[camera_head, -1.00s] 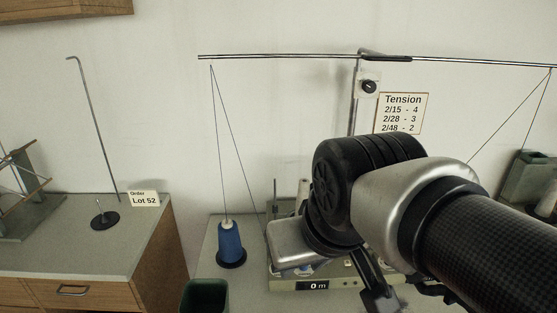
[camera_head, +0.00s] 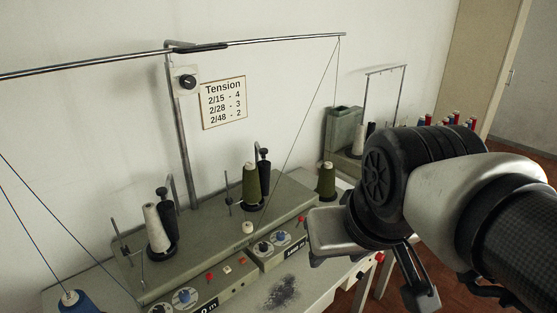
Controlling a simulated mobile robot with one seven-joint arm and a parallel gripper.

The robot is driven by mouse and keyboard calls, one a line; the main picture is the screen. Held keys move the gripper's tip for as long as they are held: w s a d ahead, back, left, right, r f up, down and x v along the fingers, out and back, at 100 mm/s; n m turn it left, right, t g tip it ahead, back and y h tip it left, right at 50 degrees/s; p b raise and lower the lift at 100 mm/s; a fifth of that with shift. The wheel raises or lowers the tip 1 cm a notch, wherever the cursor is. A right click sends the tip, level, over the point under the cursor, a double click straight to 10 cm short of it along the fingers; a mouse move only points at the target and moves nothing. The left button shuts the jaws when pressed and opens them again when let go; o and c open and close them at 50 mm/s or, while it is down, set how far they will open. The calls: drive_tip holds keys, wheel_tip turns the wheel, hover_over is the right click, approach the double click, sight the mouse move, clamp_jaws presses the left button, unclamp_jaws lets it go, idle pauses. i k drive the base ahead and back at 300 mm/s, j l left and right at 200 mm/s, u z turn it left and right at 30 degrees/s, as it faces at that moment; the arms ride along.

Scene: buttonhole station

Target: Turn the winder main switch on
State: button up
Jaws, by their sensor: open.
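The grey winder (camera_head: 207,240) stands on a table in the middle of the head view. Its sloping front has dials with blue knobs, a black knob beside each, small red buttons (camera_head: 210,276), another red part (camera_head: 300,218) at its right end and readouts. I cannot tell which of these is the main switch. A red knob-like part (camera_head: 380,257) also shows at the table's right edge, beside my arm. My gripper (camera_head: 372,272) is at the right, in front of the table's right end, open and empty. It touches nothing that I can make out. My arm hides part of the table's right side.
White cone (camera_head: 157,230) and green cones (camera_head: 251,186) stand on and behind the winder. A post carries a thread bar (camera_head: 290,41) above it. A Tension card (camera_head: 223,102) hangs on the wall. A blue cone (camera_head: 75,301) is at lower left. Red-brown floor (camera_head: 430,265) shows at right.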

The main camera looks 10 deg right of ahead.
sight(379, 256)
drive_tip(key=z, duration=0.8)
drive_tip(key=l+u, duration=0.2)
drive_tip(key=l, duration=0.25)
drive_tip(key=k+l+u, duration=0.2)
drive_tip(key=l, duration=0.55)
drive_tip(key=i+l+u, duration=0.3)
drive_tip(key=i+l, duration=0.3)
drive_tip(key=l, duration=0.15)
